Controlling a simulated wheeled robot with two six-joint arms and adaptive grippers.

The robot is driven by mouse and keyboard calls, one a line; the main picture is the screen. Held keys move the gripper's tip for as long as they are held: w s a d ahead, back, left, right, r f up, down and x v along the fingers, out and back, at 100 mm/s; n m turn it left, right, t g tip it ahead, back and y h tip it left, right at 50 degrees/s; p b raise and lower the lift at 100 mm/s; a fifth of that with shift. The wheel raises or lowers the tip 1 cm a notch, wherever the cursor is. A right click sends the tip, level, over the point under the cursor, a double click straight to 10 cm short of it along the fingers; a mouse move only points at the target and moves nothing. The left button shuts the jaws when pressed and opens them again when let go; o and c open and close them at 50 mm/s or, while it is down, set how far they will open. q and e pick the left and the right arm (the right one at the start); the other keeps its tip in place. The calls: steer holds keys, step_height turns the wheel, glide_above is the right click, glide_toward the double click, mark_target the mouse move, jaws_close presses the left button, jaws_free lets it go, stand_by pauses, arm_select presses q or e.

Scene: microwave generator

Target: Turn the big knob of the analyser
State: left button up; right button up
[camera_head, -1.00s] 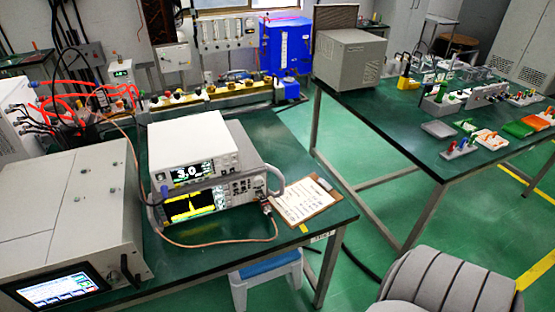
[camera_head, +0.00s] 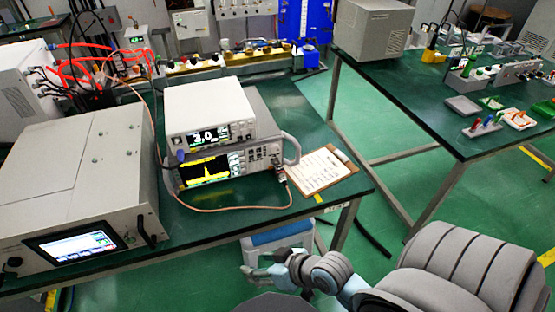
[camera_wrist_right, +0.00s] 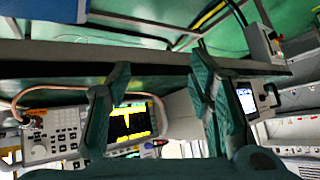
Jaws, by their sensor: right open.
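The analyser (camera_head: 205,172) is the lower of two stacked instruments on the green bench in the head view, with a yellow trace on its screen. Its big knob (camera_head: 276,151) is on the right of its front panel. In the wrist view, which is upside down, the analyser screen (camera_wrist_right: 130,122) shows between the fingers and the knob (camera_wrist_right: 38,152) shows at lower left. My right gripper (camera_head: 256,268) is open and empty, in front of the bench and lower than the analyser in the picture, apart from the knob. It also shows in the wrist view (camera_wrist_right: 160,70). My left gripper is not in view.
A white instrument (camera_head: 210,112) sits on the analyser. A carry handle (camera_head: 292,150) and a cable (camera_head: 245,208) are near the knob. A clipboard (camera_head: 322,170) lies to the right. A large grey cabinet (camera_head: 85,185) stands left.

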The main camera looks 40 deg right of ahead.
steer(key=w+r+m+t+y, duration=0.1)
steer(key=w+r+m+t, duration=0.1)
steer(key=w+r+t, duration=0.3)
steer(key=m+t+h, duration=0.3)
steer(key=m+h, duration=0.7)
steer(key=m, duration=0.1)
glide_toward(276, 151)
steer(key=b+x, duration=0.3)
steer(key=x, duration=0.4)
steer(key=shift+f, duration=0.1)
steer(key=shift+w+d+b, duration=0.15)
steer(key=shift+w+b, duration=0.2)
steer(key=shift+w, duration=0.15)
jaws_close()
steer(key=m, duration=0.4)
